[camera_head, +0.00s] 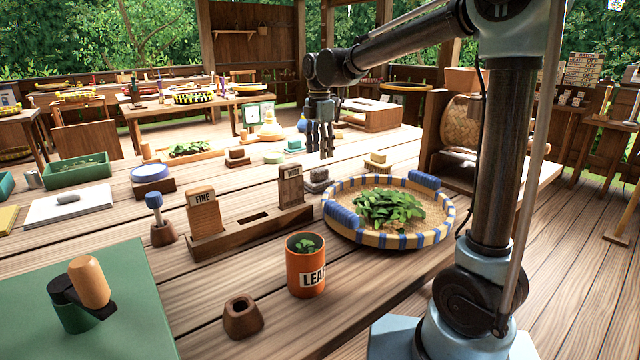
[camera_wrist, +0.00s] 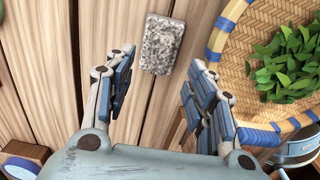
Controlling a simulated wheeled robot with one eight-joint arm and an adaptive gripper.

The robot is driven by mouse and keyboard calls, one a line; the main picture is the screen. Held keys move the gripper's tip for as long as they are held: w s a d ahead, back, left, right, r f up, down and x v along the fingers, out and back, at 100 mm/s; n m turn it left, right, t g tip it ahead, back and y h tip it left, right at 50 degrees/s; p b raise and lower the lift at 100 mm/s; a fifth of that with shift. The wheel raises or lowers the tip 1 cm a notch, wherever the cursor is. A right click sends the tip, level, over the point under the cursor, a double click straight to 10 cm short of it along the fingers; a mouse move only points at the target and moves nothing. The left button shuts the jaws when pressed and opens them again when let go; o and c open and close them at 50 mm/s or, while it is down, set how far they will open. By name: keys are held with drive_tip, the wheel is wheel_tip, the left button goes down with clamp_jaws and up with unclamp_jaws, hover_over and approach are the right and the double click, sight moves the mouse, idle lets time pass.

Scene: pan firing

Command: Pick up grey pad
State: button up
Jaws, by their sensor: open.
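A speckled grey block (camera_wrist: 161,44), which looks like the grey pad, lies flat on the plank table in the wrist view, just beyond my fingertips. In the head view a grey block (camera_head: 316,184) sits left of the round basket, below my gripper (camera_head: 320,150). My gripper (camera_wrist: 161,62) is open and empty, pointing down, with the fingers spread to either side of the block's near end. It is apart from the block. Another small grey pad (camera_head: 68,198) lies on a white board (camera_head: 95,208) at the left of the head view.
A blue-trimmed woven basket (camera_head: 345,232) of green leaves stands close right of the block. A wooden rack (camera_head: 250,232) with FINE and WIDE signs stands to its left. An orange leaf cup (camera_head: 305,270) is nearer. Small blocks stand farther back.

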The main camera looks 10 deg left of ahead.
sight(320, 169)
drive_tip(key=shift+f, duration=4.2)
clamp_jaws()
